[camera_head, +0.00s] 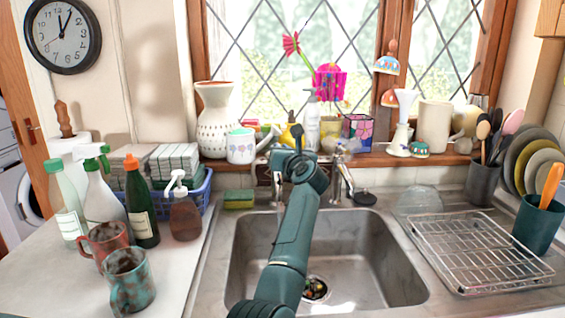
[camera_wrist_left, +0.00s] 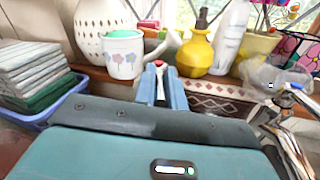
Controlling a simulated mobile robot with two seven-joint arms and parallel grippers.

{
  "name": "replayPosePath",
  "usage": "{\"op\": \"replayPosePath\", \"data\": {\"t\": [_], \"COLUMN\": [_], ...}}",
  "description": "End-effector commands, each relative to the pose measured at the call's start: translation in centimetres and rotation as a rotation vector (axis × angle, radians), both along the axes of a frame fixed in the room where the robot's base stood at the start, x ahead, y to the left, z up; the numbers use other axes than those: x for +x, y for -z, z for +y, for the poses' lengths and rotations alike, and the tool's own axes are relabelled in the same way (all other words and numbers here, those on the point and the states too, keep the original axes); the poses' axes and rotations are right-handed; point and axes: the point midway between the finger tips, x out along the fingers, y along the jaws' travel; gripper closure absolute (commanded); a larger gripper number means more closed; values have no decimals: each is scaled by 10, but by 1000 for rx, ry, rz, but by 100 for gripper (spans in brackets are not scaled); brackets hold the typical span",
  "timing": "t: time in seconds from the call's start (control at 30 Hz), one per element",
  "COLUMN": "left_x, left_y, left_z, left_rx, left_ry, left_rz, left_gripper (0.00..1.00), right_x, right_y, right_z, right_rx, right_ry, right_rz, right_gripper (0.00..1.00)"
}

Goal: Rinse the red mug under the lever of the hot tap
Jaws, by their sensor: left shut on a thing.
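The red mug (camera_head: 104,242), with dark stains, stands upright on the left counter, well away from my gripper. My left gripper (camera_head: 290,150) reaches over the sink to its back edge. In the left wrist view its blue fingers (camera_wrist_left: 162,88) are shut on a slim grey piece with a red top (camera_wrist_left: 158,65), which looks like the hot tap's lever. The rest of that tap is hidden behind my gripper and arm. I see no running water. The sink basin (camera_head: 380,260) lies below my arm. My right gripper is not in view.
A stained teal mug (camera_head: 132,282) stands close in front of the red mug. Bottles, a soap dispenser (camera_head: 185,215) and a blue basket (camera_head: 205,192) crowd the counter behind. A chrome tap (camera_head: 342,175) is right of my gripper. A wire rack (camera_head: 475,255) is at right.

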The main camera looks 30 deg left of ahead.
Motion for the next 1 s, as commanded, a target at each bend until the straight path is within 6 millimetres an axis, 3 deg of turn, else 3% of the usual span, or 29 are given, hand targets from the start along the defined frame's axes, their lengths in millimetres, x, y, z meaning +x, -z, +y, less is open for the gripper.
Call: {"op": "replayPosePath", "data": {"t": [0.37, 0.4, 0.63, 1.0], "left_x": [1, 1, 1, 0], "left_y": [-3, -3, -2, 0], "left_z": [-2, -2, -2, -4], "left_rx": [4, 4, 3, 1], "left_ry": [-9, -9, -11, -10], "left_rz": [-4, -4, -1, 0], "left_gripper": [100, 87, 68, 66], "right_x": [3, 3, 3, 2], "right_y": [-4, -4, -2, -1], "right_z": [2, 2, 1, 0], "right_rx": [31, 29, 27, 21], "right_ry": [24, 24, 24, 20], "right_rz": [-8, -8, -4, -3], "right_gripper": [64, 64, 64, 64]}}
